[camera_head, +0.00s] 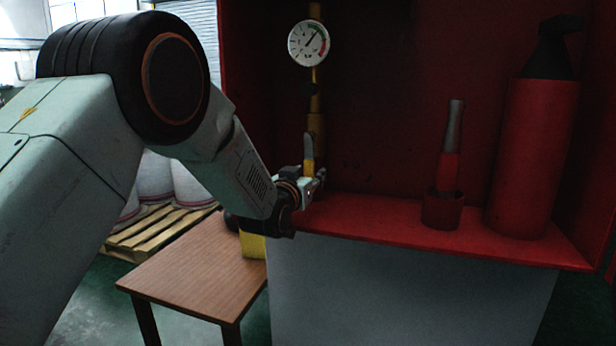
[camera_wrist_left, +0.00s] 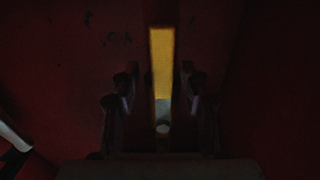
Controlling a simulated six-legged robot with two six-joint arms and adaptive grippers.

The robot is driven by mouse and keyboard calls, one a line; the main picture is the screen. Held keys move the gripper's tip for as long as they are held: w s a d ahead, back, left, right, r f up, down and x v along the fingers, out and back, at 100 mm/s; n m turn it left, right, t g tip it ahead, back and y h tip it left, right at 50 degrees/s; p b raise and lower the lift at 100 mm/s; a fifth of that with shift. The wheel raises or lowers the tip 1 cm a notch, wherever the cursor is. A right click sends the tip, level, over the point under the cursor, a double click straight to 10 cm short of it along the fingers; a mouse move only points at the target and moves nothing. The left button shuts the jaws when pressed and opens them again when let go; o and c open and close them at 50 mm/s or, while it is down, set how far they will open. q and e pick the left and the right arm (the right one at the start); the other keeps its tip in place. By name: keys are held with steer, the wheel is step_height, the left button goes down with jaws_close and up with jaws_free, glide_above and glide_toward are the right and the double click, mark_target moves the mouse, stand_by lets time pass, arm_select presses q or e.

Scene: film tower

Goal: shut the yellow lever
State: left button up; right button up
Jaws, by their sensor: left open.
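The yellow lever (camera_head: 309,152) stands upright at the lower part of the brass pipe (camera_head: 316,102), inside the red cabinet. My left gripper (camera_head: 314,183) reaches in from the left, at the lever's lower end, and hides part of the valve there. In the left wrist view the lever (camera_wrist_left: 162,62) is a vertical yellow bar between the two open fingers (camera_wrist_left: 160,105), with dark gaps on both sides. I cannot tell whether a finger touches it. My right gripper is not in view.
A round pressure gauge (camera_head: 309,43) sits on the pipe above. A red fire extinguisher (camera_head: 532,155) and a grey-and-red nozzle (camera_head: 449,150) in a holder stand on the red shelf (camera_head: 375,212) to the right. A wooden table (camera_head: 200,268) is at lower left.

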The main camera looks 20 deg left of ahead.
arm_select(q)
steer(key=shift+w+a+f, duration=0.1)
steer(key=shift+a, duration=0.1)
steer(key=shift+c, duration=0.5)
steer(key=shift+d, duration=0.1)
steer(key=shift+c, duration=1.4)
jaws_close()
